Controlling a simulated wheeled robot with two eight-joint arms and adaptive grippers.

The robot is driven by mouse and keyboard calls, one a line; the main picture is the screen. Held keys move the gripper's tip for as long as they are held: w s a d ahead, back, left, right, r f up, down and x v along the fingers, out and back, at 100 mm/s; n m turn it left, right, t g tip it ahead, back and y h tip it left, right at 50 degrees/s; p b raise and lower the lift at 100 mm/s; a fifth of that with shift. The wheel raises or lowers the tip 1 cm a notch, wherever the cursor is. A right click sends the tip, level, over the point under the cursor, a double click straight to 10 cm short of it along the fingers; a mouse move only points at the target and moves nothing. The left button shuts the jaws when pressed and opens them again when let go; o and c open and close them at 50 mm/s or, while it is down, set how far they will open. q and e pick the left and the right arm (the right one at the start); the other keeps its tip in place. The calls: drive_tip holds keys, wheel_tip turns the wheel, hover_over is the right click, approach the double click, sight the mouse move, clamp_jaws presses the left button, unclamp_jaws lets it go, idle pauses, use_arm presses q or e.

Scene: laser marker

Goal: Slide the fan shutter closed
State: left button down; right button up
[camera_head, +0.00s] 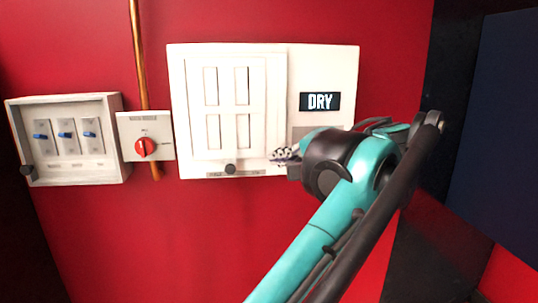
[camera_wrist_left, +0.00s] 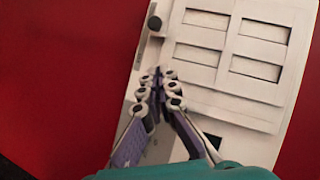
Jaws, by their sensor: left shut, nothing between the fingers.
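The fan shutter (camera_head: 228,125) is a white panel with tall slots, set in a larger white unit on the red wall. A dark round knob (camera_head: 230,169) sits at its lower edge, over a small label strip. In the left wrist view the shutter (camera_wrist_left: 229,54) fills the upper right and the knob (camera_wrist_left: 154,23) is at the top. My left gripper (camera_head: 277,156) is shut and empty, to the right of the knob and apart from it. In the left wrist view its fingertips (camera_wrist_left: 158,78) are together, over the unit's lower edge. My right gripper is out of view.
A display reading DRY (camera_head: 320,101) is on the unit's right side. To the left are a red rotary switch (camera_head: 145,147) and a box with blue toggles (camera_head: 66,135). A copper pipe (camera_head: 140,60) runs down the wall. A dark panel (camera_head: 490,120) stands at the right.

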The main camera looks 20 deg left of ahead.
sight(232, 167)
use_arm(q)
drive_tip(key=w+a+f, duration=0.1)
drive_tip(key=a, duration=0.2)
drive_tip(key=a+f+p, duration=0.1)
drive_tip(key=a+f, duration=0.1)
drive_tip(key=a, duration=0.2)
drive_tip(key=w+a+f, duration=0.1)
drive_tip(key=a, duration=0.2)
drive_tip(key=shift+w+a+f+p, duration=0.15)
drive_tip(key=shift+w+f+p, duration=0.15)
drive_tip(key=shift+p, duration=0.1)
drive_tip(key=shift+w, duration=0.1)
drive_tip(key=shift+s+a+f, duration=0.1)
drive_tip(key=shift+s+a, duration=0.35)
drive_tip(key=shift+a, duration=0.2)
drive_tip(key=shift+s, duration=0.15)
